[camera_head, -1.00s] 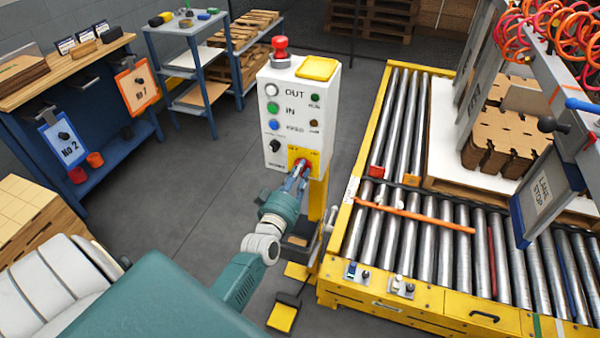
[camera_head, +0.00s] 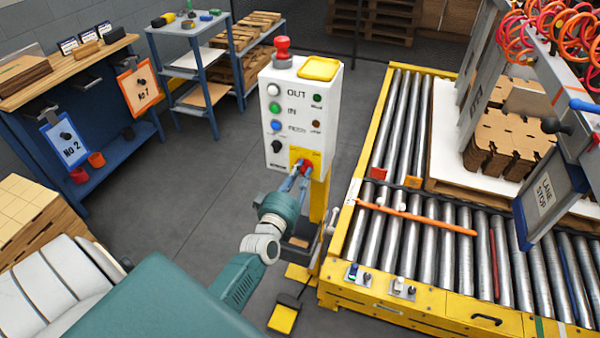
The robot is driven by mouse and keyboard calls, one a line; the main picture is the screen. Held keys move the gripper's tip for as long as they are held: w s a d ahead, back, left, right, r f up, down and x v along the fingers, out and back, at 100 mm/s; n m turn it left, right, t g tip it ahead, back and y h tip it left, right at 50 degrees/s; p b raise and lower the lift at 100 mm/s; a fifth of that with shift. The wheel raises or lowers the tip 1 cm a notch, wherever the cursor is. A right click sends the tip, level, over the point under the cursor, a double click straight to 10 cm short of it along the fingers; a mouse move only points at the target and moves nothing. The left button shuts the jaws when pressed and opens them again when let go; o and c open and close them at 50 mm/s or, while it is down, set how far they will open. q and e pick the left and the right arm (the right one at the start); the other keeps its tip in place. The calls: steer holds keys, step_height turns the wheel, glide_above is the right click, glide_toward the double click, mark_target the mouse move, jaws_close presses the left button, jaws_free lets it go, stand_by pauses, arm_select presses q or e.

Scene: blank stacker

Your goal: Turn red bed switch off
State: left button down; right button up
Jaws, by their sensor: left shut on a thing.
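The white control box (camera_head: 297,118) stands on a yellow post, with several round buttons, small lamps and a black knob on its front. The red switch (camera_head: 307,166) sits on a yellow plate at the lower right of that front. My left gripper (camera_head: 302,172) is at this switch, its fingers shut on it. The fingers partly cover the switch, so its exact position cannot be read. My right gripper is not in view.
A red mushroom button (camera_head: 282,47) and a yellow pad (camera_head: 319,69) are on top of the box. The roller conveyor (camera_head: 400,240) with its yellow frame lies close on the right. A yellow pedal (camera_head: 284,318) is on the floor below. Open floor lies to the left.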

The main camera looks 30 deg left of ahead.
arm_select(q)
steer(key=c, duration=1.5)
jaws_free()
steer(key=shift+c, duration=0.2)
steer(key=v, duration=1.2)
